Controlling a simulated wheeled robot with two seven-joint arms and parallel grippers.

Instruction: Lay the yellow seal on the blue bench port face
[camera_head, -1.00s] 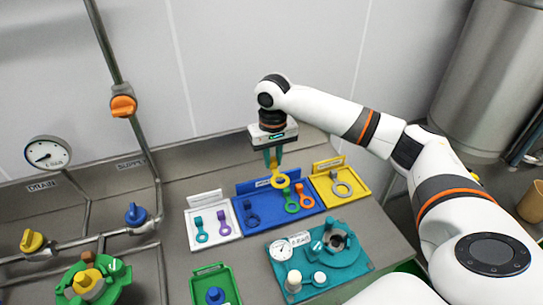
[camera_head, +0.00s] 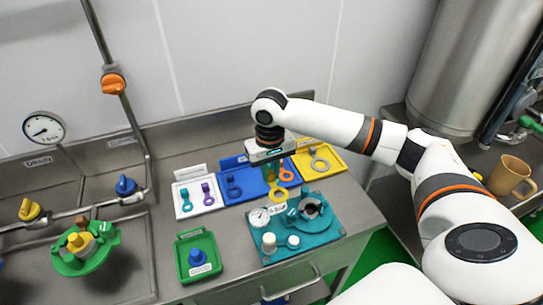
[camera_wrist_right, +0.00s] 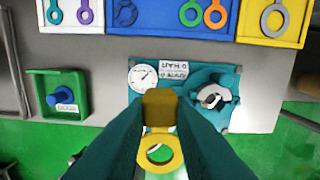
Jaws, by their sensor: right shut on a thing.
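My right gripper (camera_head: 271,172) is shut on the yellow seal (camera_head: 279,194), a flat ring with a tab, and holds it by the tab. In the head view it hangs by the front edge of the blue tray, near the teal-blue bench fixture (camera_head: 325,233). That fixture carries a round grey port (camera_head: 312,208), a gauge (camera_head: 260,217) and two white knobs. In the right wrist view, the seal's ring (camera_wrist_right: 160,138) lies beyond the teal fingers, and the grey port (camera_wrist_right: 213,97) is to its right, apart from it. The seal's height above the bench is unclear. My left gripper is out of view.
Behind are a white tray (camera_head: 184,213) with two seals, a blue tray (camera_head: 231,165) with more seals, and a yellow tray (camera_head: 331,171) with a grey seal. A green tray (camera_head: 184,277) with a blue knob stands front left. Pipes run at left.

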